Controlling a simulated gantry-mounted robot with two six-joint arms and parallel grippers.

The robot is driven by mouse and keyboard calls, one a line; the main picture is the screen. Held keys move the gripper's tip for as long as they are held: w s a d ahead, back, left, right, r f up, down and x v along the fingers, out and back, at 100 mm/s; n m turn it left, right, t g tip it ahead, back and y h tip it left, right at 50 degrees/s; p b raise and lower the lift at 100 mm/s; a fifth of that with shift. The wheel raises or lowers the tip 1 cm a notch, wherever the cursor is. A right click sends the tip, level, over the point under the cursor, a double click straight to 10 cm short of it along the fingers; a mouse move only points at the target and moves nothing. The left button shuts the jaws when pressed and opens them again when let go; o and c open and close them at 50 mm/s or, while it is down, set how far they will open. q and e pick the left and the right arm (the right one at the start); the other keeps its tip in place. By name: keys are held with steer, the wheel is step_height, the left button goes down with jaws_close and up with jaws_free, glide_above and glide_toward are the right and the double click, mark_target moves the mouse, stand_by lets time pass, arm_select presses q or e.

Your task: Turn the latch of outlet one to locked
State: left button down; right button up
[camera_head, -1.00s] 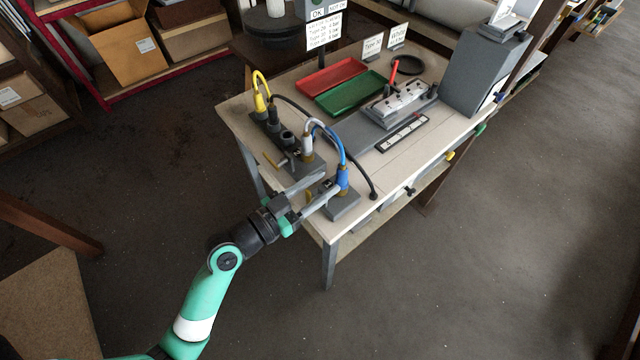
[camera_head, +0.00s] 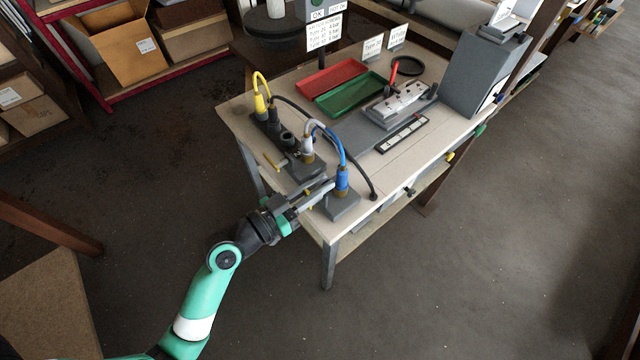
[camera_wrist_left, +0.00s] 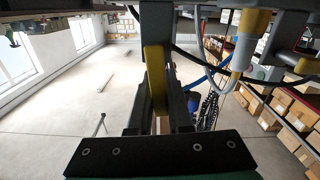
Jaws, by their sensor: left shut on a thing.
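My left gripper (camera_head: 318,192) is at the near left corner of the table, next to the outlet block (camera_head: 343,207) with the blue plug (camera_head: 342,180). Its fingers are shut on a yellow latch (camera_wrist_left: 155,75), which shows between them in the left wrist view. In the head view the fingers mostly hide this latch. A second outlet block (camera_head: 308,172) with a grey-white plug (camera_head: 308,146) stands behind, with its own yellow latch (camera_head: 272,162) sticking out to the left. I cannot read which outlet is number one. My right gripper is not in view.
A blue and a grey cable arch over the blocks close to my fingers. A dark block with a yellow plug (camera_head: 259,102) stands at the left. The table's front edge is close.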

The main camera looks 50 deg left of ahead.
arm_select(q)
steer(key=a+n, duration=0.1)
steer(key=n, duration=0.2)
steer(key=f+n+p, duration=0.1)
steer(key=n, duration=0.1)
steer(key=a+n, duration=0.1)
steer(key=n, duration=0.2)
steer(key=shift+w+a+f+n+p, duration=0.1)
steer(key=shift+a+f+n+p, duration=0.05)
steer(key=shift+a+n+p, duration=0.2)
steer(key=n, duration=0.2)
steer(key=f+n, duration=0.1)
steer(key=shift+a+n, duration=0.25)
steer(key=shift+a, duration=0.05)
steer(key=shift+a+f+n+p, duration=0.1)
steer(key=shift+f+n+p, duration=0.25)
steer(key=shift+n, duration=0.8)
steer(key=shift+f+n+p, duration=0.2)
steer(key=shift+f+n, duration=0.2)
steer(key=shift+n, duration=0.75)
steer(key=shift+f, duration=0.1)
steer(key=c, duration=0.8)
jaws_free()
steer(key=shift+c, duration=0.2)
